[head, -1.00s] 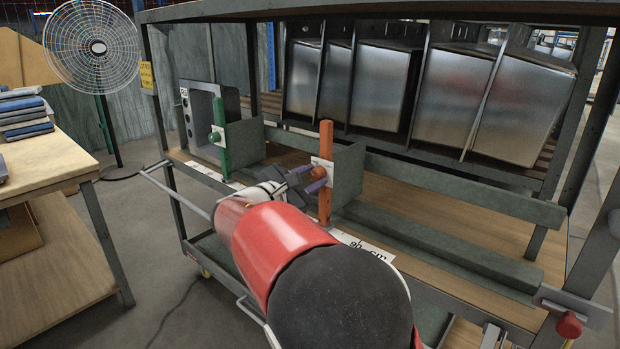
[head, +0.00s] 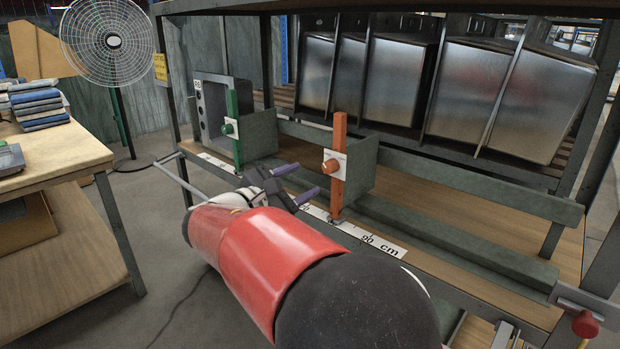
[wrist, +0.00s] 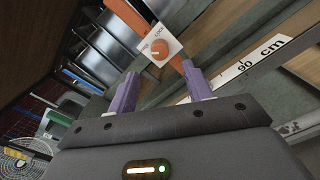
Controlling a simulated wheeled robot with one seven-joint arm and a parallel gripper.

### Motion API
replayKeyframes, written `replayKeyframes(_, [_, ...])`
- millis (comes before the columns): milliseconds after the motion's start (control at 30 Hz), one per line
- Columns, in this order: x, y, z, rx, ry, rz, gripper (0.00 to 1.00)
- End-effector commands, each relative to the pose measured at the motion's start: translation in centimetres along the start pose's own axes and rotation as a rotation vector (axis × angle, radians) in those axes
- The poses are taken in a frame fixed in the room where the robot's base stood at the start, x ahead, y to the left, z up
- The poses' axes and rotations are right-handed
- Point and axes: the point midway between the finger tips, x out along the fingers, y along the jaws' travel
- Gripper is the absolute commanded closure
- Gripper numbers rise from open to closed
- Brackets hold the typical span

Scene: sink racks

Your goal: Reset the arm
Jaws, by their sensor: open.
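My gripper (head: 302,183) is open and empty, its two purple fingers pointing right toward the rack. It is in front of the rack, between the green upright post (head: 234,130) and the orange upright post (head: 338,165). The orange post carries a white plate with an orange knob (head: 333,167). In the wrist view the gripper's fingers (wrist: 163,90) are spread apart, and the orange knob (wrist: 159,49) shows beyond and between them. The fingers look clear of the knob.
The rack has a ruler strip (head: 368,239) along its front edge and several metal sinks (head: 403,85) behind. A red knob (head: 586,323) is at the lower right. A wooden table (head: 70,150) with folded cloths (head: 38,108) and a fan (head: 107,40) are at the left.

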Motion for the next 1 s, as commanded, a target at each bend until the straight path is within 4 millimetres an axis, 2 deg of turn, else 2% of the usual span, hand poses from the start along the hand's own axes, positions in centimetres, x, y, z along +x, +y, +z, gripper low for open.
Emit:
replayKeyframes(333, [-0.3,0.0,0.1,0.001,0.001,-0.001,0.50])
replayKeyframes(467, [0.9,-1.6,0.8,0.031,0.025,-0.054,0.50])
replayKeyframes(567, [3.3,-5.6,2.2,0.113,0.087,-0.181,0.50])
replayKeyframes(633, [5.0,-10.0,3.6,0.214,0.149,-0.315,0.50])
replayKeyframes(733, [6.0,-17.4,5.8,0.420,0.243,-0.543,0.50])
replayKeyframes(800, [5.4,-22.1,6.9,0.579,0.295,-0.694,0.50])
replayKeyframes(900, [3.1,-27.6,8.2,0.829,0.346,-0.888,0.50])
replayKeyframes(1000, [-0.1,-31.7,9.0,1.094,0.372,-1.059,0.50])
